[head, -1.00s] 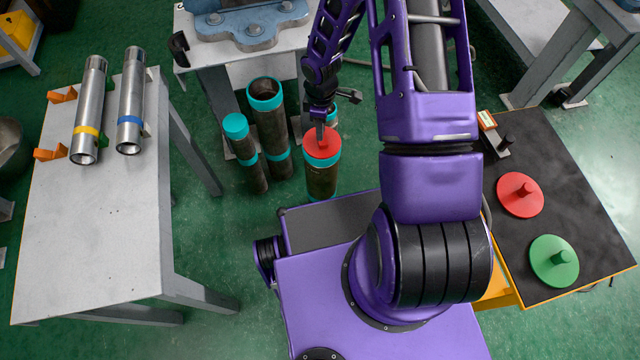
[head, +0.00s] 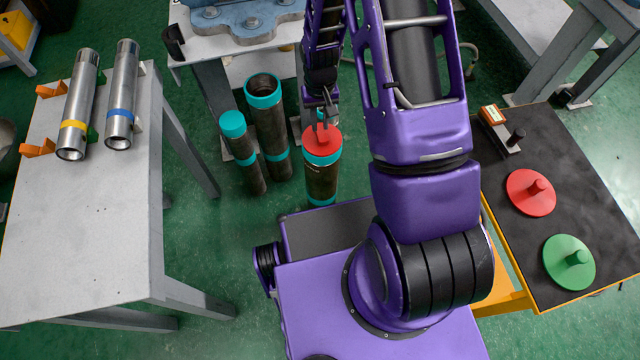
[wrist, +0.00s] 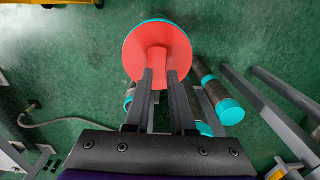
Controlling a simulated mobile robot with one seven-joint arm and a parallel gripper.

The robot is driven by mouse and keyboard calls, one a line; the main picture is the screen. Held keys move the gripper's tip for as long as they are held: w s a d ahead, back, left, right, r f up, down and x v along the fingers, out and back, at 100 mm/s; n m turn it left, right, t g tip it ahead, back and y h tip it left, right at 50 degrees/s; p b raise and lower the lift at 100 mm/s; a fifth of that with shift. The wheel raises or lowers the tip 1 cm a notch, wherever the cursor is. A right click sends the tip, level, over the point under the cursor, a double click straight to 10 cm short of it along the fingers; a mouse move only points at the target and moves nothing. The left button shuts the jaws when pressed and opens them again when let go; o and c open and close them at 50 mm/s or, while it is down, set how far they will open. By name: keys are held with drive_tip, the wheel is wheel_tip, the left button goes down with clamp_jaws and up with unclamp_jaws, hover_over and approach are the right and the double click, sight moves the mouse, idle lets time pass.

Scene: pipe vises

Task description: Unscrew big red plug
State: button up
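The big red plug (head: 323,146) sits in the teal-rimmed top of an upright dark pipe (head: 321,183) in front of my base. Red fills the gap between the fingertips. I cannot tell whether they press on the knob or stand slightly apart from it.
Two more dark teal-rimmed pipes (head: 268,130) (head: 241,150) stand just left. A grey table (head: 80,230) at left holds two steel pipes. A dark-topped table (head: 545,140) at right holds a red disc (head: 531,192) and a green disc (head: 569,262). A blue vise (head: 245,20) is behind.

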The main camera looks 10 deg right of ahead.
drive_tip(key=m, duration=0.4)
drive_tip(key=shift+w, duration=0.1)
drive_tip(key=m, duration=0.4)
drive_tip(key=shift+d+m, duration=0.15)
drive_tip(key=shift+m, duration=0.25)
drive_tip(key=m+p, duration=0.1)
drive_tip(key=m, duration=0.3)
drive_tip(key=shift+d+r, duration=0.1)
drive_tip(key=shift+d, duration=0.05)
drive_tip(key=m+p, duration=0.2)
drive_tip(key=m, duration=0.3)
drive_tip(key=shift+d+m, duration=0.15)
drive_tip(key=shift+m, duration=0.25)
drive_tip(key=shift+f, duration=0.2)
drive_tip(key=shift+f+b, duration=0.85)
drive_tip(key=shift+f, duration=0.1)
